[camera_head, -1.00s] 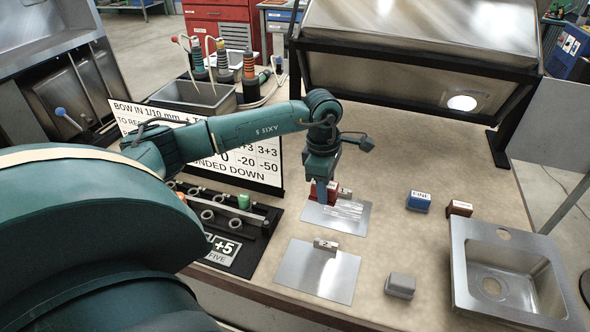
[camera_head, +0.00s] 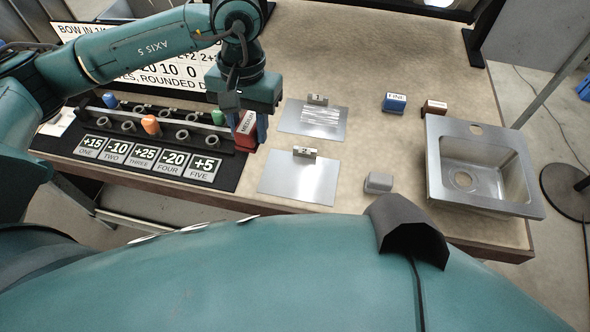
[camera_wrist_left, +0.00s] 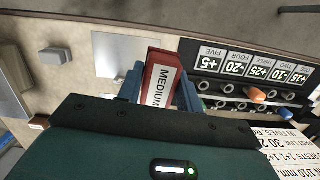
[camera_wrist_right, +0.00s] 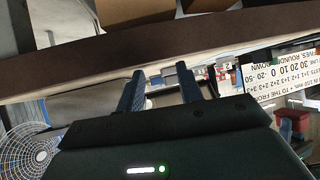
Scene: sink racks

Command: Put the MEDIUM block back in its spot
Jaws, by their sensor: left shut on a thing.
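The MEDIUM block (camera_head: 245,138) is red with a white lettered face. My left gripper (camera_head: 249,128) is shut on it at the right end of the black rack, left of the metal plates. In the left wrist view the block (camera_wrist_left: 157,88) sits between the two blue fingers, its label readable. Whether its underside touches anything is hidden. A blue block (camera_head: 395,103) marked FINE and a brown-red block (camera_head: 435,107) stand on the table at the back right. My right gripper (camera_wrist_right: 160,84) is open and empty in the right wrist view, away from the blocks.
The far metal plate (camera_head: 296,127) has scratches; the near plate (camera_head: 285,188) looks plain. Small tags stand at their back edges. A grey block (camera_head: 379,182) and a steel sink (camera_head: 435,165) are at right. The black rack (camera_head: 170,138) holds coloured pegs above number cards.

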